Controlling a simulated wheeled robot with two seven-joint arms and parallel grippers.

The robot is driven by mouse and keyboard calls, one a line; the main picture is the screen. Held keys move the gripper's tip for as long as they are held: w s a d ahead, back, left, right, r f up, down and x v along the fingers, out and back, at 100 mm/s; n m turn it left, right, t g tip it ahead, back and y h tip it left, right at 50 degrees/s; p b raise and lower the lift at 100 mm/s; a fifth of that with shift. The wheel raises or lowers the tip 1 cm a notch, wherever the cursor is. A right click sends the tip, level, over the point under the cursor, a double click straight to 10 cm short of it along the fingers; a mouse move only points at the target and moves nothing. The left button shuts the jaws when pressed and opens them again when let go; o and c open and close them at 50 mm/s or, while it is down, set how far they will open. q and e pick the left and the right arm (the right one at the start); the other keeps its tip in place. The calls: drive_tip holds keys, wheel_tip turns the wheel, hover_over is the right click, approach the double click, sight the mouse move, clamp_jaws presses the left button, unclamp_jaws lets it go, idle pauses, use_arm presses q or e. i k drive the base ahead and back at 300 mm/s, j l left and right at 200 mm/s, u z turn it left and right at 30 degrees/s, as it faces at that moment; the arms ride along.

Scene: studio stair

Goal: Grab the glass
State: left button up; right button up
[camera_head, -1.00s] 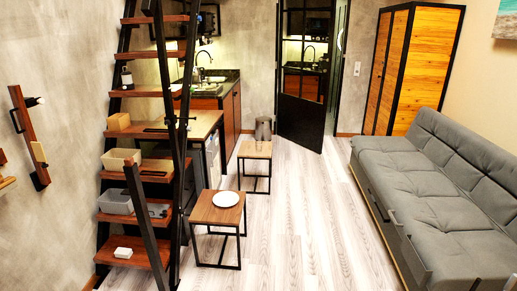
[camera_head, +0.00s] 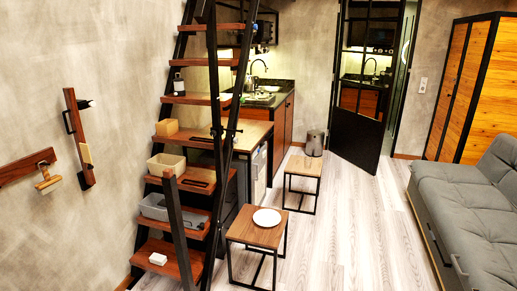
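I cannot make out a glass in the head view. A white plate (camera_head: 266,217) lies on the nearer small wooden table (camera_head: 240,232), with nothing visible on it. A dark bottle (camera_head: 178,84) stands on an upper stair step. The kitchen counter (camera_head: 270,98) with sink and tap is far off, and small items there are too small to tell. Neither of my grippers is in view.
The stair (camera_head: 196,185) with its dark rails stands left of the tables and carries several boxes, including a grey bin (camera_head: 165,208). A second small table (camera_head: 304,165) stands behind. A grey sofa (camera_head: 470,190) is at right. The wooden floor (camera_head: 365,225) between is clear.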

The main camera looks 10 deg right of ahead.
sight(308, 163)
drive_tip(key=i+l+z, duration=0.3)
drive_tip(key=i, duration=0.3)
drive_tip(key=i+l+z, duration=0.3)
drive_tip(key=i, duration=0.3)
drive_tip(key=i+z, duration=0.3)
drive_tip(key=i, duration=1.05)
drive_tip(key=i+u, duration=0.1)
drive_tip(key=i, duration=0.65)
drive_tip(key=i+l+u, duration=0.1)
drive_tip(key=i, duration=0.65)
